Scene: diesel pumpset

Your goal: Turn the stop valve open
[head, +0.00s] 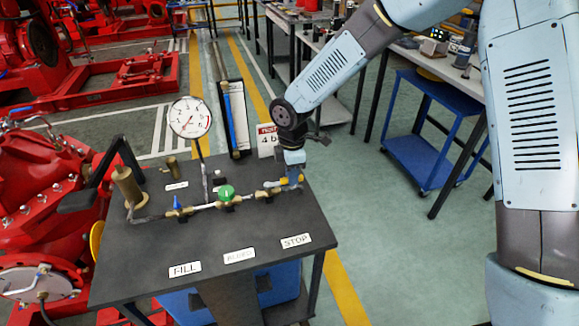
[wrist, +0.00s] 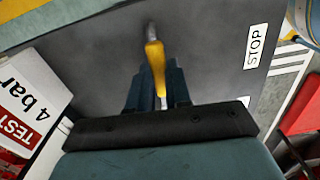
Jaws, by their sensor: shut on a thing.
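The stop valve is at the right end of the brass pipe run on the dark bench, with a yellow lever handle (head: 283,182). My gripper (head: 294,178) reaches down over it from the upper right. In the wrist view the yellow handle (wrist: 154,57) stands between the two dark fingers of my gripper (wrist: 157,76), which are shut on it. The handle's far end shows beyond the fingertips. The valve body is mostly hidden by the gripper in the head view. The STOP label (head: 296,241) lies on the bench in front, and it also shows in the wrist view (wrist: 256,46).
The bench (head: 215,285) also carries a blue-handled valve (head: 177,203), a green knob (head: 226,193), a pressure gauge (head: 189,117) and a hand pump (head: 128,187). A "4 bar" test sign (head: 267,141) stands behind the valve. Red pump machinery (head: 45,170) is at left.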

